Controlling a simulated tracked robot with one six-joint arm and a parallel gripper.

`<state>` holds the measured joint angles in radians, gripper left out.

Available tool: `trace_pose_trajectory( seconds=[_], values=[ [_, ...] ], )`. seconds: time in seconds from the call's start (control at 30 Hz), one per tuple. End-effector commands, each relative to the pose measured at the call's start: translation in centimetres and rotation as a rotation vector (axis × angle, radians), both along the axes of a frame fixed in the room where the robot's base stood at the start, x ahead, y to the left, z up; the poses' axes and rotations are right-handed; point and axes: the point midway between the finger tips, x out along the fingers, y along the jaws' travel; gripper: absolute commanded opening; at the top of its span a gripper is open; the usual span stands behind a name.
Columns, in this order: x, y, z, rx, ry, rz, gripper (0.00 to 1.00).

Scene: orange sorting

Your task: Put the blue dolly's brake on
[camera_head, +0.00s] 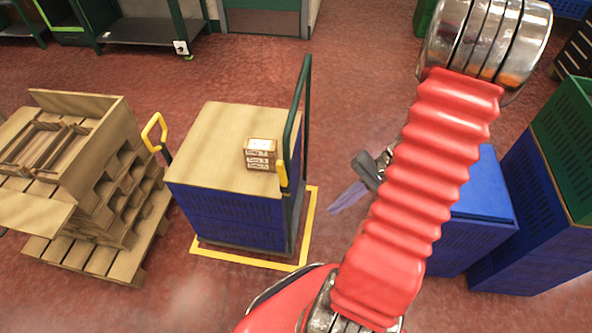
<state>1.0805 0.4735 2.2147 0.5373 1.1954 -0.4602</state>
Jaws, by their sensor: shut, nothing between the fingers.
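A stack of blue crates (235,220) stands on a low wheeled base with a tall dark green push handle (304,90) at its right side. A yellow lever (283,174) shows at the handle's near upright, beside the top of the stack. I cannot tell whether it is the brake, or how the brake is set. My gripper (362,166), dark grey, is shut and empty. In the picture it is right of the handle, apart from the lever. My red arm partly hides it. A pale blue-violet strip (347,197) shows just below it; I cannot tell what it is.
A wooden board (222,135) with a small carton (261,153) tops the stack. Yellow floor tape (240,258) surrounds the base. Wooden pallets (100,258) and a yellow hooped handle (152,130) stand left. More blue crates (520,240) stand right. Floor beyond the stack is clear.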

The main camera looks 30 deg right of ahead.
Motion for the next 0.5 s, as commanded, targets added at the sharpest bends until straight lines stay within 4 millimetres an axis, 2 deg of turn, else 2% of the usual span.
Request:
trace_pose_trajectory(
  seconds=[0.3,0.5],
  values=[
    [0.6,-2.1,-2.7,0.199,-0.187,-0.143,0.0],
    [1.7,-3.6,-3.4,0.263,-0.346,-0.211,0.0]
  ],
)
